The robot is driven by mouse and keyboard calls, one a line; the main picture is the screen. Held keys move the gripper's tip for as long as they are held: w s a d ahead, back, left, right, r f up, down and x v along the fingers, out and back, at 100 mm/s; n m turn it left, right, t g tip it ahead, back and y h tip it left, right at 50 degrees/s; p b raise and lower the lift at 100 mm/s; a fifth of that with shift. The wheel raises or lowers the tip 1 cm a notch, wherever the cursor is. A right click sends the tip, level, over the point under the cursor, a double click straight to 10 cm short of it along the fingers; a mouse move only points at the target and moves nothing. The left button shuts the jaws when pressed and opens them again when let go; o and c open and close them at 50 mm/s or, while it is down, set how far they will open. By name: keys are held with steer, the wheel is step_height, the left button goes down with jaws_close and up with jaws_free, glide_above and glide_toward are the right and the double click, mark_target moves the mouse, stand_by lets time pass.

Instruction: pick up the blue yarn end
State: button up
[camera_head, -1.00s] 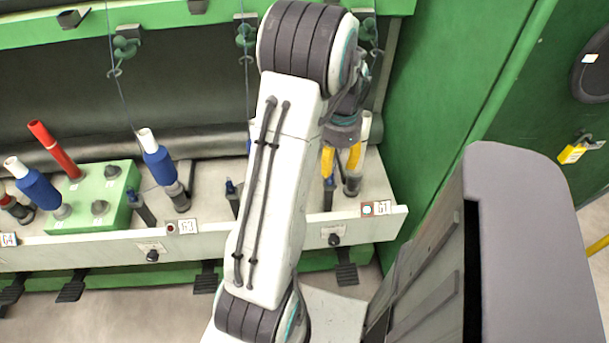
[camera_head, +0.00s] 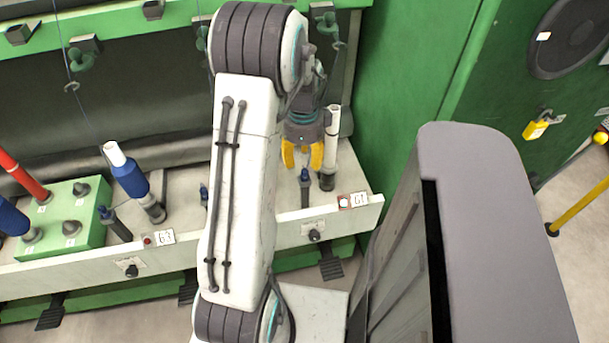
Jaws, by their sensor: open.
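My gripper (camera_head: 302,162), with two yellow fingers, is open and appears empty at the right-hand spindle position, marked 61. Just below the fingers in the picture stands a dark peg with a small blue tip (camera_head: 305,174). I cannot tell whether this tip is the blue yarn end, or how far the fingers are from it. No loose blue strand shows clearly there. A white tube (camera_head: 333,135) stands upright on a dark spindle just right of the fingers.
A blue yarn bobbin (camera_head: 129,178) tilts at position 63. A green block (camera_head: 60,240) and a red tube (camera_head: 22,175) are at the left. A pale rail (camera_head: 260,236) runs along the front. A green wall (camera_head: 400,90) closes the right side; my arm hides the middle.

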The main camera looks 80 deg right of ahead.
mark_target(304, 170)
steer(key=shift+s+f, duration=0.1)
steer(key=shift+f, duration=2.75)
steer(key=c, duration=0.8)
steer(key=shift+c, duration=0.2)
